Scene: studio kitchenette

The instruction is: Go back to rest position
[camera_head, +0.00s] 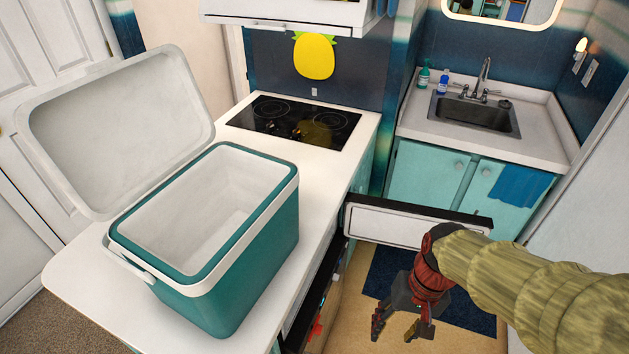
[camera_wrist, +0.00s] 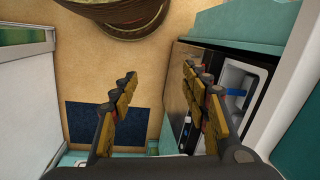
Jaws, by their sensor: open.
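My gripper (camera_head: 392,330) hangs in front of the counter, low over the floor at the lower right of the head view. Its fingers point down and stand apart. In the wrist view the gripper (camera_wrist: 158,77) is open, with nothing between its two fingers and tan floor beyond them.
A teal cooler (camera_head: 255,265), lid raised and visible inside bare, stands on the white counter (camera_head: 335,170) by a black cooktop (camera_head: 290,118). A white, dark-edged panel (camera_head: 400,225) juts out near my arm. Beyond are a sink (camera_head: 475,112) and a blue mat (camera_head: 390,270).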

